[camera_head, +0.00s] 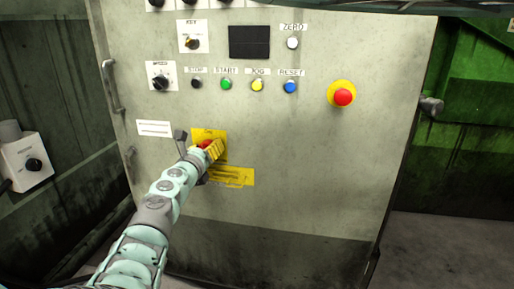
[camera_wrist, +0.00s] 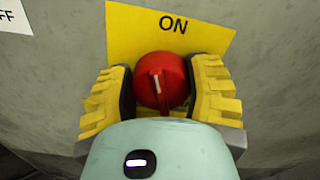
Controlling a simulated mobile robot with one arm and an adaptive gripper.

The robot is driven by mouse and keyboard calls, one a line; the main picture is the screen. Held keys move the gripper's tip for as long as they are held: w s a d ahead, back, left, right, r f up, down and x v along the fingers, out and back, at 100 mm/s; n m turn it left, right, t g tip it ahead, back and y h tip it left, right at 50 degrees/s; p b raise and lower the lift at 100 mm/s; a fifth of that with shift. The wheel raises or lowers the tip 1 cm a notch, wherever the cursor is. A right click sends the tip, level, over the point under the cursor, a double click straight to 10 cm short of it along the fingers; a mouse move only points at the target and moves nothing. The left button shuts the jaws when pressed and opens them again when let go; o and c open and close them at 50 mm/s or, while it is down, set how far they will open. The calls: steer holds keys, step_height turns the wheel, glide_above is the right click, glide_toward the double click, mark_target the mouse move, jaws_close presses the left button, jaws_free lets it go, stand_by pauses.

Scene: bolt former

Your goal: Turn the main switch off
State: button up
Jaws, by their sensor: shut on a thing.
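The main switch is a red rotary knob (camera_wrist: 161,70) on a yellow plate (camera_wrist: 120,30) marked ON above it. Its white pointer mark points up, roughly towards ON. In the head view the red knob (camera_head: 205,143) sits low on the grey cabinet, partly hidden by my gripper (camera_head: 208,150). In the wrist view my gripper (camera_wrist: 161,88) has one yellow ribbed finger on each side of the knob and is shut on it. The knob's lower part is hidden behind my wrist.
The grey cabinet (camera_head: 300,170) also carries a red emergency stop (camera_head: 343,97) and a row of coloured buttons, including a green one (camera_head: 226,84). A door handle (camera_head: 112,87) stands out at its left edge. A white label (camera_wrist: 14,14) ending in "FF" shows left of the plate.

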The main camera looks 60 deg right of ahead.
steer(key=n+p, duration=0.1)
steer(key=n, duration=0.2)
steer(key=shift+w+a+n+p, duration=0.1)
steer(key=shift+w+n+p, duration=0.05)
steer(key=shift+n+p, duration=0.25)
steer(key=n+p, duration=0.1)
steer(key=n, duration=0.2)
steer(key=shift+n, duration=0.3)
steer(key=n+p, duration=0.2)
steer(key=n, duration=0.1)
steer(key=shift+w+f+n, duration=0.1)
steer(key=shift+n, duration=0.2)
steer(key=shift+f+n+p, duration=0.2)
steer(key=shift+n+p, duration=0.3)
steer(key=shift+n, duration=0.9)
steer(key=o, duration=1.2)
